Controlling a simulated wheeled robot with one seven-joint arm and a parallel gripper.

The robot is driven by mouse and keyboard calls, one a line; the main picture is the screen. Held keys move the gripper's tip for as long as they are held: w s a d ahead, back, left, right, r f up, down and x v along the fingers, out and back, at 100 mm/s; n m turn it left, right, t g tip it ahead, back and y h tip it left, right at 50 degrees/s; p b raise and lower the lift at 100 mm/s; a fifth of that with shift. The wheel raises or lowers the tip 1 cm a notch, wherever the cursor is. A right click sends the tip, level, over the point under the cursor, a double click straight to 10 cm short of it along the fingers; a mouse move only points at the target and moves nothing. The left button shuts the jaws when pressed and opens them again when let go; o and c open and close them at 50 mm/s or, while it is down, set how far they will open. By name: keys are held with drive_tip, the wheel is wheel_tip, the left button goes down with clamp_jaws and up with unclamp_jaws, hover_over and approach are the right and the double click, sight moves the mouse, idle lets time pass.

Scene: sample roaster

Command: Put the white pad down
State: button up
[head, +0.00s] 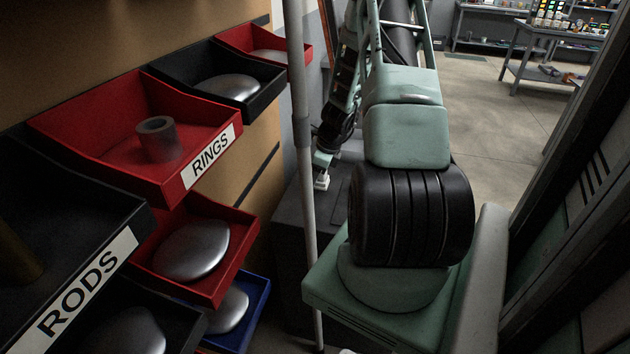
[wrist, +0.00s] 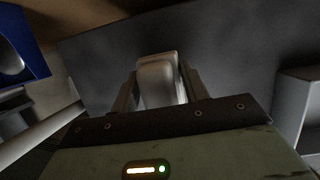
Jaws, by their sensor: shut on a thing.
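My gripper (head: 323,164) is low beside a dark grey block, beyond the pole in the head view. It is shut on the white pad (head: 321,183), which shows as a small pale piece at its tip. In the wrist view the pad (wrist: 158,78) is a rounded, off-white block held between the two fingers of my gripper (wrist: 160,92). Its far end points at a dark grey surface (wrist: 225,50). I cannot tell whether the pad touches that surface. The pad's lower part is hidden by the gripper body.
A thin grey pole (head: 304,150) stands close to the left of my gripper. Wall bins are at left: a red RINGS bin (head: 95,115) with a ring, a black RODS bin (head: 110,215), and others with shiny domes. A blue bin (wrist: 30,40) shows in the wrist view.

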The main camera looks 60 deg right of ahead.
sight(328, 179)
drive_tip(key=shift+f, duration=0.85)
drive_tip(key=shift+f, duration=0.15)
drive_tip(key=o, duration=1.2)
drive_tip(key=p+v, duration=0.1)
drive_tip(key=v, duration=1)
drive_tip(key=shift+w, duration=0.1)
drive_tip(key=shift+s+r, duration=0.25)
drive_tip(key=shift+r, duration=0.4)
